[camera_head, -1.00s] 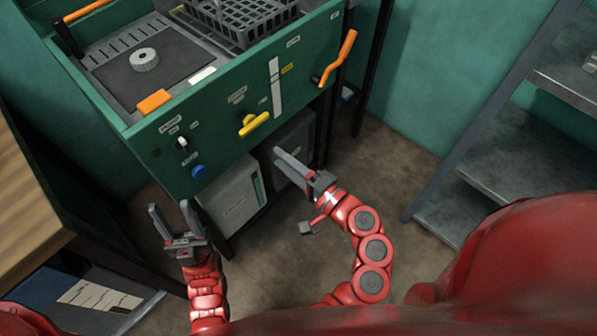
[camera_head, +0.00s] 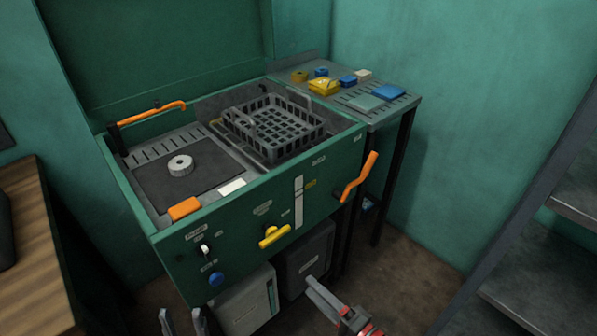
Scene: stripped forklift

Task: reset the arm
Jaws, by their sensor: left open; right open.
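My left gripper (camera_head: 183,322) shows only its two grey fingertips at the bottom edge, spread apart with nothing between them. It is in front of the green machine, left of the light grey box. My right gripper (camera_head: 315,287) shows at the bottom centre, with its grey fingers pointing up and left in front of the dark grey box. It is open, and no held object shows. A bit of my red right arm (camera_head: 362,326) shows behind it. The rest of both arms is below the picture.
The green machine (camera_head: 240,220) has an orange handle (camera_head: 358,180), a yellow knob (camera_head: 273,237) and a black basket (camera_head: 275,125). A side table (camera_head: 400,112) holds small coloured parts. A wooden table (camera_head: 30,240) is left; metal shelves (camera_head: 540,260) are right.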

